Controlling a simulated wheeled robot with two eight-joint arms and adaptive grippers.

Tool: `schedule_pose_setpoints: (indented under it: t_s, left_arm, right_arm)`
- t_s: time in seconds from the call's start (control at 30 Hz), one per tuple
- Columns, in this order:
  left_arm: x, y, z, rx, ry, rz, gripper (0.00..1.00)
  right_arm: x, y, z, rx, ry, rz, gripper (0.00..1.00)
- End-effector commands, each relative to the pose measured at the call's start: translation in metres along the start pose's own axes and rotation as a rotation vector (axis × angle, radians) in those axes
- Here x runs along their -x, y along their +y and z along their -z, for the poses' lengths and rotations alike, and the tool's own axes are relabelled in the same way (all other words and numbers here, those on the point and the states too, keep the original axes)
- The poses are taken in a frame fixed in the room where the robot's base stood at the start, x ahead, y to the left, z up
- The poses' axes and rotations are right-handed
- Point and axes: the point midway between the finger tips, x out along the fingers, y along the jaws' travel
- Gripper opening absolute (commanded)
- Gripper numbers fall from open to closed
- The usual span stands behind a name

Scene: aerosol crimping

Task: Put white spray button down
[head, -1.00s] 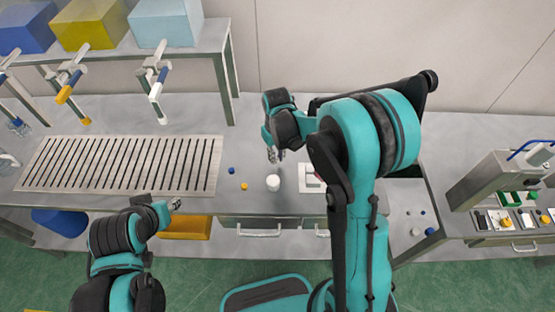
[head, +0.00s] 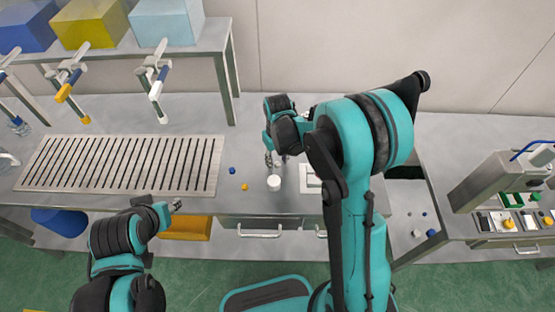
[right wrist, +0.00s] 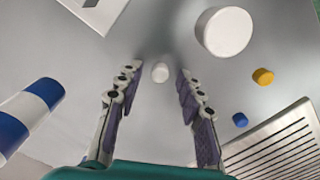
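The white spray button (right wrist: 160,72) shows in the right wrist view between the fingertips of my right gripper (right wrist: 158,74), with a gap on each side. It appears to rest on the grey table. My right gripper is open. In the head view my right gripper (head: 272,160) points down at the table, just behind a white round piece (head: 274,184); I cannot make out the button there. My left gripper (head: 176,205) is near the table's front edge, away from the button; its fingers are too small to read.
A blue button (head: 232,170) and a yellow button (head: 245,187) lie left of the white round piece. A slotted metal plate (head: 120,166) covers the table's left. A crimping machine (head: 505,180) stands far right.

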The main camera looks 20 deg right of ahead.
Motion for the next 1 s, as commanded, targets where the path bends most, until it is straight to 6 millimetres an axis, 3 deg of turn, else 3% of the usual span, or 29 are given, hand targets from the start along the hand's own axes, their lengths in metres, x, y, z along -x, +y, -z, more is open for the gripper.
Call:
schedule_pose_setpoints:
  t_s: [0.4,0.73,0.87,1.0]
  left_arm:
    - [0.02,0.0,0.015,0.0,0.0,0.0,0.4]
    - [0.026,0.0,0.019,0.0,0.0,0.0,0.4]
    - [0.026,0.0,0.018,0.0,0.0,0.0,0.4]
    - [0.026,0.0,0.018,0.0,0.0,0.0,0.4]
  right_arm:
    - [0.086,0.0,0.0,0.0,0.0,0.0,0.38]
    - [0.125,0.0,-0.003,-0.004,0.008,-0.002,0.38]
    - [0.144,-0.001,-0.019,-0.025,0.061,-0.012,0.38]
    - [0.174,-0.003,-0.053,-0.07,0.175,-0.032,0.38]
